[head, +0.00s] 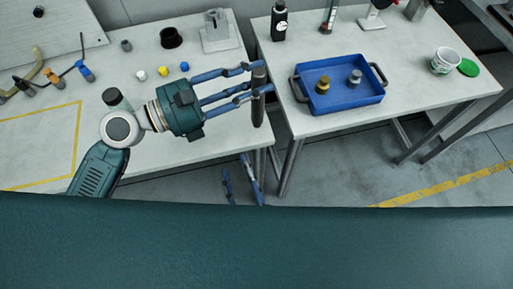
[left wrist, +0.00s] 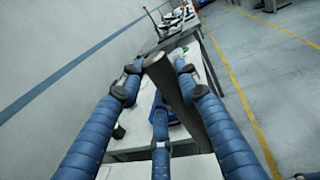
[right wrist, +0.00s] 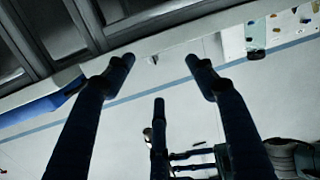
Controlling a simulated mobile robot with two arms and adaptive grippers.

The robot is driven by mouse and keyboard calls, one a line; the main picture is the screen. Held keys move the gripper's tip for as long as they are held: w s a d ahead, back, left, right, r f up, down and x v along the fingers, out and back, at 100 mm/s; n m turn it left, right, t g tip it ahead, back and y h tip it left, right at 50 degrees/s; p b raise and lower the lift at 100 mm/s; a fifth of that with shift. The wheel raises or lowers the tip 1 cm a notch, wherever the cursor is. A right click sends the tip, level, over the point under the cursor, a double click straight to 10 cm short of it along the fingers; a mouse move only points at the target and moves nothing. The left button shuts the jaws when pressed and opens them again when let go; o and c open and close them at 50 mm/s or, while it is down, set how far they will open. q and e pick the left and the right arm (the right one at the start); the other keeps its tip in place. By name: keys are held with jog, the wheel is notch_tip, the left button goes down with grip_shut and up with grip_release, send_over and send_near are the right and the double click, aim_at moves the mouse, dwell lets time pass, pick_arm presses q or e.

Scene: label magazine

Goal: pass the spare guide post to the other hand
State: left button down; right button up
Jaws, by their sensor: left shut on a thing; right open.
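The spare guide post (head: 258,104) is a dark grey cylinder, held upright near the right end of the left table. My left gripper (head: 262,78) is shut on its upper part with blue fingers. In the left wrist view the post (left wrist: 172,84) stands tilted between the fingers. My right gripper (head: 237,167) is lower, by the gap between the tables, its blue fingers pointing up. In the right wrist view its fingers (right wrist: 160,74) are spread and empty. Blue fingers and a teal body, apparently my left gripper (right wrist: 195,158), show at the bottom there.
The right table holds a blue tray (head: 342,101) with two small knobbed pieces, a black bottle (head: 279,22) and a white tub (head: 444,61). The left table holds a grey stand (head: 218,36), a black cup (head: 171,38) and several small caps. A gap separates the tables.

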pick_arm(q)
jog(key=shift+r, duration=0.1)
pick_arm(e)
notch_tip(320, 180, up, 15)
jog(key=s+d+m+t+h, duration=0.1)
jog(key=m+t+h, duration=0.2)
jog(key=m, duration=0.1)
jog(key=m+h, duration=0.3)
send_near(259, 109)
jog(key=shift+g, duration=0.4)
jog(key=w, duration=1.1)
jog(key=shift+w+r, duration=0.2)
jog(key=shift+r, duration=0.1)
jog(key=c, duration=1.3)
pick_arm(q)
jog(key=c, duration=1.2)
grip_release()
pick_arm(e)
grip_shut()
